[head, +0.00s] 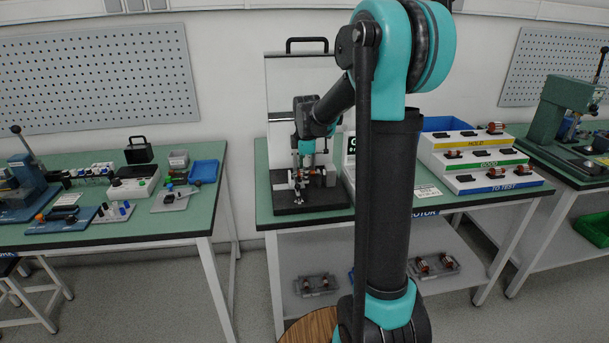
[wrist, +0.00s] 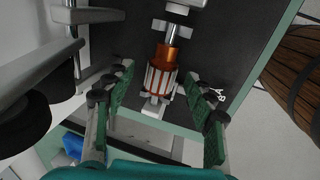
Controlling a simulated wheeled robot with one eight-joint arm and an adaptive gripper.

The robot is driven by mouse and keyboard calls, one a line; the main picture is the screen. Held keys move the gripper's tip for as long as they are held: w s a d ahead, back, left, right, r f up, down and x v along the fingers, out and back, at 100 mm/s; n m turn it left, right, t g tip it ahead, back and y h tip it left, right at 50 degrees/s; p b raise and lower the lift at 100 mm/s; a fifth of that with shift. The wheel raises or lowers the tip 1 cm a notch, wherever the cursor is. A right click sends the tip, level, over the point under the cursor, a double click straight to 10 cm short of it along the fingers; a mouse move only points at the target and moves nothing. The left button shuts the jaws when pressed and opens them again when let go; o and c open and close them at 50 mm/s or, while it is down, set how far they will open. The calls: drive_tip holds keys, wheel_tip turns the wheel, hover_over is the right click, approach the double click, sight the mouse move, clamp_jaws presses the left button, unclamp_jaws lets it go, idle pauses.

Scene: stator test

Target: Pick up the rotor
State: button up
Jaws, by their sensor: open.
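A rotor (wrist: 160,75) with an orange copper winding and a silver-and-red slotted core lies in the wrist view, its shaft running between light metal supports over a dark base plate (wrist: 220,50). My gripper (wrist: 158,85) is open, with one green-padded finger on each side of the rotor's core. A gap shows between each finger and the core. In the head view my gripper (head: 306,166) points down over the black test stand (head: 312,203) on the middle table. The rotor is small and partly hidden there.
A stepped rack (head: 480,162) labelled HOLD, GOOD and TO TEST carries several other rotors at right. The left bench (head: 150,225) holds tools and trays. More rotors lie on the shelf below.

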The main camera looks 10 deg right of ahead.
drive_tip(key=shift+f, duration=0.3)
drive_tip(key=shift+c, duration=0.6)
drive_tip(key=shift+d, duration=0.1)
clamp_jaws()
drive_tip(key=shift+s+r, duration=0.15)
drive_tip(key=shift+r, duration=0.3)
drive_tip(key=v, duration=0.4)
drive_tip(key=w+v, duration=0.1)
drive_tip(key=v, duration=0.1)
drive_tip(key=shift+r, duration=0.35)
drive_tip(key=s, duration=1.9)
drive_tip(key=shift+f, duration=0.15)
